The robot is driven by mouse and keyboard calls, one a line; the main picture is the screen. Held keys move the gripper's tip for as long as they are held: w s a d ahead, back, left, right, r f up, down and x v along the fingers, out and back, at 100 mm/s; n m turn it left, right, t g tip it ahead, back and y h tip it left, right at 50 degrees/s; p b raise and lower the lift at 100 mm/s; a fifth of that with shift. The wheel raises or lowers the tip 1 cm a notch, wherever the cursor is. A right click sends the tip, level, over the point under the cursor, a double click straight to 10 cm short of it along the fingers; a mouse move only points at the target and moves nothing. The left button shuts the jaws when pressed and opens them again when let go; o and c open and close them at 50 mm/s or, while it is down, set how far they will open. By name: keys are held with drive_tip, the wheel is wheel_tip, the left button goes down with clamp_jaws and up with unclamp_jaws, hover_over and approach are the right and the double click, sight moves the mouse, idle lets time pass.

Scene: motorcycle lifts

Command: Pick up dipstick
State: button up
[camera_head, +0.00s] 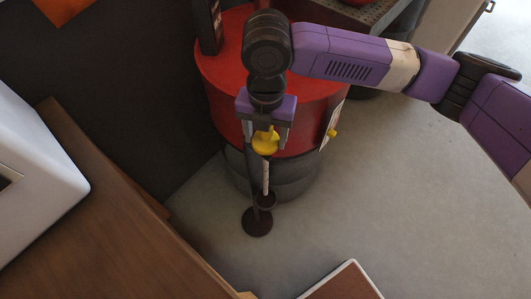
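The dipstick has a yellow handle (265,141) and a thin pale rod that runs down from it. It is roughly upright, and its lower end meets a small dark cup on a dark stand (257,223) with a round base. My gripper (265,131) points down right over the handle. Its two fingers are spread, one on each side of the yellow handle, and gaps seem to show between fingers and handle. The top of the handle is partly hidden by my gripper.
A red round-topped drum (222,92) stands on dark tyre-like rings behind my gripper. A wooden table (95,215) with a white box (35,165) is at the left. A brown, light-edged panel (343,285) is at the bottom. Floor is clear at right.

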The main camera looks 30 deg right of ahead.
clamp_jaws()
drive_tip(key=shift+r, duration=0.15)
